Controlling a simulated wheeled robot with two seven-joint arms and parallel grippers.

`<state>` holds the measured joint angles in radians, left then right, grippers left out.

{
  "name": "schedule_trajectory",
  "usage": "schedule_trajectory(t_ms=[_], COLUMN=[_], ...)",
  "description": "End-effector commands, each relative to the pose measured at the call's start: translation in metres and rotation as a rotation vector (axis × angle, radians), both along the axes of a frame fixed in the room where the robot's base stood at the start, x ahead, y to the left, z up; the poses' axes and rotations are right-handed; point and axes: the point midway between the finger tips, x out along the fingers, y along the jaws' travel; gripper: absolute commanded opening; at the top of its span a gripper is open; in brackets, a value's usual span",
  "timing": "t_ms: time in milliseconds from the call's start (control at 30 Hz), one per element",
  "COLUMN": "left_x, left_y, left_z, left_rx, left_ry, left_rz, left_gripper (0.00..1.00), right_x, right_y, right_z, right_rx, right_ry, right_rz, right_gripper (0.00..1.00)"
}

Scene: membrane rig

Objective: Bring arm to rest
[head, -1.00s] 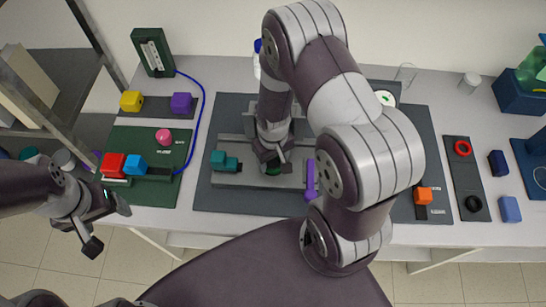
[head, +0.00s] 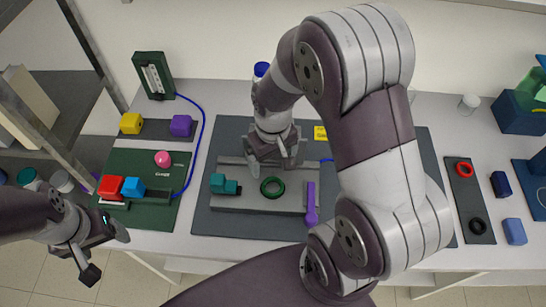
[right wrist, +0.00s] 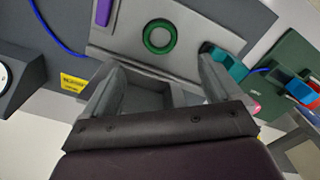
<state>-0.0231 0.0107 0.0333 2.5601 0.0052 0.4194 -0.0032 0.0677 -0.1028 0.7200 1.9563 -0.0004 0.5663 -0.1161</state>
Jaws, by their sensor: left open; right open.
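My right gripper (head: 275,160) hangs over the back part of the grey rig plate (head: 245,203) in the head view, its fingers apart and empty. In the right wrist view its two fingers (right wrist: 158,88) are spread. A green ring (head: 272,187) lies on the plate, in front of the gripper and apart from it; it also shows in the right wrist view (right wrist: 147,37). My left gripper (head: 105,252) is open and empty at the left, off the table's front edge.
A teal block (head: 225,184) and a purple handle (head: 311,203) flank the ring. A green board (head: 140,215) with red and blue blocks lies left. A strip with red and black rings (head: 484,205) lies right. My right arm hides part of the dark mat (head: 212,225).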

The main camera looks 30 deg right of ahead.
Motion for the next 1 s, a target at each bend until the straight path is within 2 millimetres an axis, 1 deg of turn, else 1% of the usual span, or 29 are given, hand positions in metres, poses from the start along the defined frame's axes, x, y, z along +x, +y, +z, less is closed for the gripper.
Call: schedule_trajectory(t_ms=[100, 167, 600, 633, 700, 800, 900, 1000], left_x=[0.0, 0.0, 0.0, 0.0, 0.0, 0.0, 0.0, 0.0], left_y=[0.0, 0.0, 0.0, 0.0, 0.0, 0.0, 0.0, 0.0], left_z=[-0.002, -0.002, -0.001, -0.001, -0.003, -0.013, -0.021, -0.026], left_rx=[0.0, 0.0, 0.0, 0.0, 0.0, 0.0, 0.0, 0.0], left_ry=[0.0, 0.0, 0.0, 0.0, 0.0, 0.0, 0.0, 0.0], left_rz=[0.0, 0.0, 0.0, 0.0, 0.0, 0.0, 0.0, 0.0], left_gripper=[0.76, 0.76, 0.76, 0.76, 0.76, 0.76, 0.76, 0.76], right_x=[0.0, -0.001, 0.0, -0.001, -0.011, -0.028, -0.041, -0.046], right_y=[0.0, 0.0, 0.0, 0.0, 0.002, 0.01, 0.017, 0.022], right_z=[0.01, 0.012, 0.012, 0.01, 0.012, 0.014, 0.015, 0.017], right_rx=[0.0, 0.0, 0.0, -0.001, 0.0, 0.001, 0.005, 0.006], right_ry=[0.0, 0.002, -0.003, -0.008, -0.023, -0.062, -0.094, -0.109], right_rz=[0.0, 0.0, -0.007, -0.019, -0.045, -0.064, -0.058, -0.039], right_gripper=[0.91, 0.91, 0.91, 0.91, 0.91, 0.91, 0.91, 0.91])
